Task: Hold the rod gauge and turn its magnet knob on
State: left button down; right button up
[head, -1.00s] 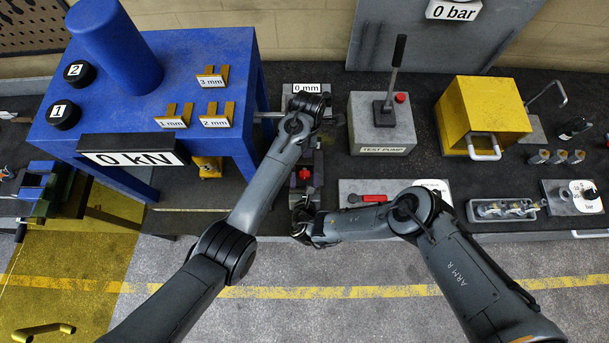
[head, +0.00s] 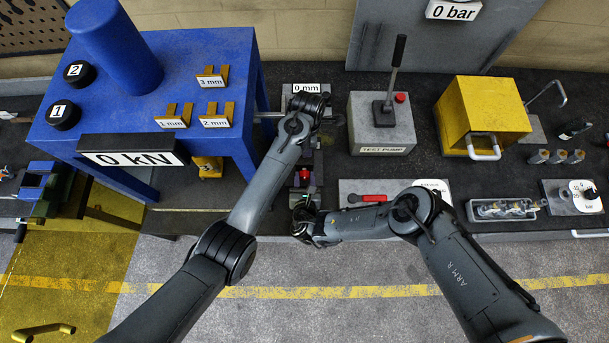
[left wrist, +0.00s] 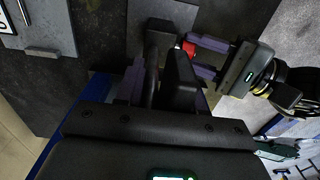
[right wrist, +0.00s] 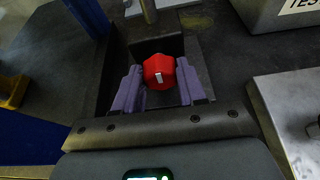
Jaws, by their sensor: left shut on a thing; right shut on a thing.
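The red magnet knob (right wrist: 159,71) has a white mark and sits on a dark block (right wrist: 157,45). In the right wrist view the purple fingers of my right gripper (right wrist: 159,88) are shut on it, one on each side. The knob also shows in the head view (head: 305,175) and, partly hidden, in the left wrist view (left wrist: 188,48). My left gripper (left wrist: 166,88) is shut on a dark upright part of the rod gauge (left wrist: 180,82). In the head view my left arm hides most of the gauge, near the 0 mm sign (head: 306,88).
A blue press frame (head: 215,60) stands left of the gauge, with yellow spacers (head: 213,75) on it. The grey test pump (head: 382,125) is at the right. A plate with a red-handled tool (head: 372,198) lies close to my right arm. The bench front edge is near.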

jog(key=m+y, duration=0.2)
jog(key=shift+d+f+m, duration=0.15)
jog(key=shift+d+m, duration=0.1)
jog(key=shift+m, duration=0.15)
jog(key=shift+m+y, duration=0.5)
jog(key=shift+m, duration=0.2)
jog(key=shift+s+a+f+m+y, duration=0.25)
jog(key=shift+s+a+m+y, duration=0.2)
jog(key=shift+m, duration=0.25)
jog(key=shift+w+d+r+m+t+y, duration=0.15)
jog(key=shift+w+d+m+t+y, duration=0.15)
jog(key=shift+m, duration=0.2)
jog(key=m, duration=0.1)
jog(key=m+y, duration=0.1)
jog(key=m+t, duration=0.1)
jog(key=shift+w+d+m+y, duration=0.1)
jog(key=shift+d+m+y, duration=0.15)
jog(key=shift+m, duration=0.05)
jog(key=shift+d, duration=0.1)
jog(key=shift+d+m+t, duration=0.1)
jog(key=shift+m+t, duration=0.2)
